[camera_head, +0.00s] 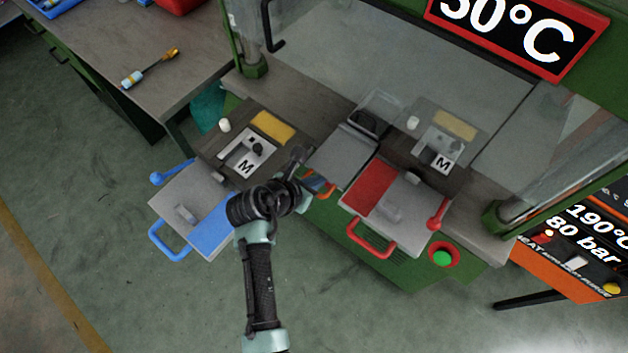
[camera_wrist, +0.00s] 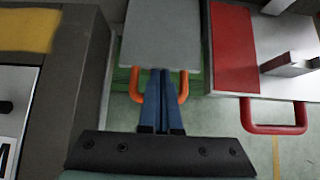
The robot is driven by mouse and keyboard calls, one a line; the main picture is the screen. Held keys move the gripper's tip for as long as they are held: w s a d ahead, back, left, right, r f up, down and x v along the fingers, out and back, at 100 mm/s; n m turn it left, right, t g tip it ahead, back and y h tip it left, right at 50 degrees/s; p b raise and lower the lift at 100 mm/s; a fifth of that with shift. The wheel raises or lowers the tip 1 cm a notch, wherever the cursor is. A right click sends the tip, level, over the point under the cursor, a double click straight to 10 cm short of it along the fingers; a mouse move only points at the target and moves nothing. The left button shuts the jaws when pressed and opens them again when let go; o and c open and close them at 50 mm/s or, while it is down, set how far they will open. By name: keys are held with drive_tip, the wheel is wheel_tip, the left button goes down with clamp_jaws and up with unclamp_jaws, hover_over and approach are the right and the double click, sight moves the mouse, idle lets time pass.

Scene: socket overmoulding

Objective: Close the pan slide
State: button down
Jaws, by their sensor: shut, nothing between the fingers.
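A grey flat slide (camera_head: 337,160) with an orange handle (camera_head: 318,183) sits between the blue-handled and red-handled slides; I take it for the pan slide. Its bare grey top (camera_wrist: 160,35) fills the upper middle of the wrist view. Its orange handle (camera_wrist: 183,91) shows on both sides of my gripper there. My gripper (camera_wrist: 163,74) is shut and empty, its blue fingers reaching over the handle to the slide's front edge. Whether they touch it cannot be told. In the head view my wrist hides part of the handle and the fingertips.
The blue slide (camera_head: 214,228), with a blue handle, sticks out at left. The red slide (camera_head: 369,188) sticks out at right, its red handle (camera_wrist: 275,129) close by in the wrist view. A green button (camera_head: 442,258) is on the press front. The floor in front is clear.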

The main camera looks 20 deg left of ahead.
sight(340, 158)
drive_tip(key=w, duration=0.2)
drive_tip(key=w+d, duration=0.1)
drive_tip(key=w, duration=0.1)
drive_tip(key=w+d, duration=0.1)
drive_tip(key=w, duration=0.2)
drive_tip(key=shift+d, duration=0.2)
